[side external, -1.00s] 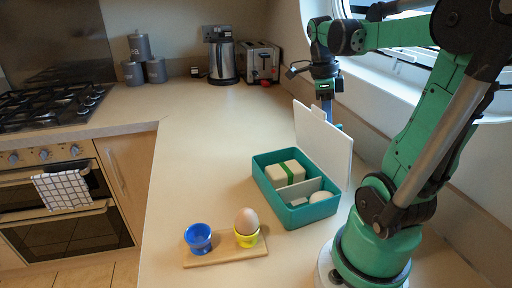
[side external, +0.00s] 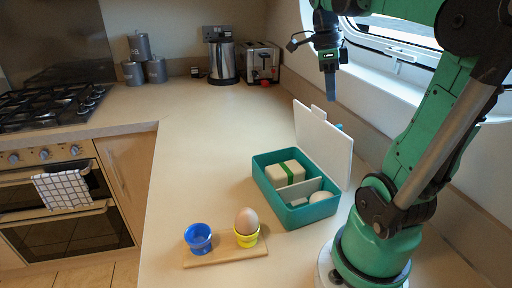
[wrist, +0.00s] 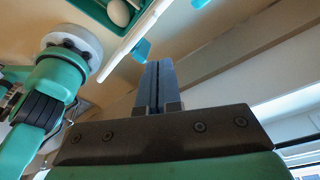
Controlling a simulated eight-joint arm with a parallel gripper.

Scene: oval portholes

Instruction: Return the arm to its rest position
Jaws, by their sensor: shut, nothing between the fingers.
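My gripper (side external: 331,88) hangs in the air above and behind the lunch box's upright lid in the side view, fingers pointing down. Its two blue-grey fingers are together with nothing between them. In the wrist view the shut fingers (wrist: 158,72) point toward the counter and wall edge. My gripper touches nothing that I can see.
An open teal lunch box (side external: 290,222) with a raised white lid (side external: 322,145) stands near my base. A wooden board (side external: 225,254) holds a blue egg cup (side external: 199,238) and a yellow one (side external: 247,238) with an egg (side external: 247,220). The counter's middle is clear.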

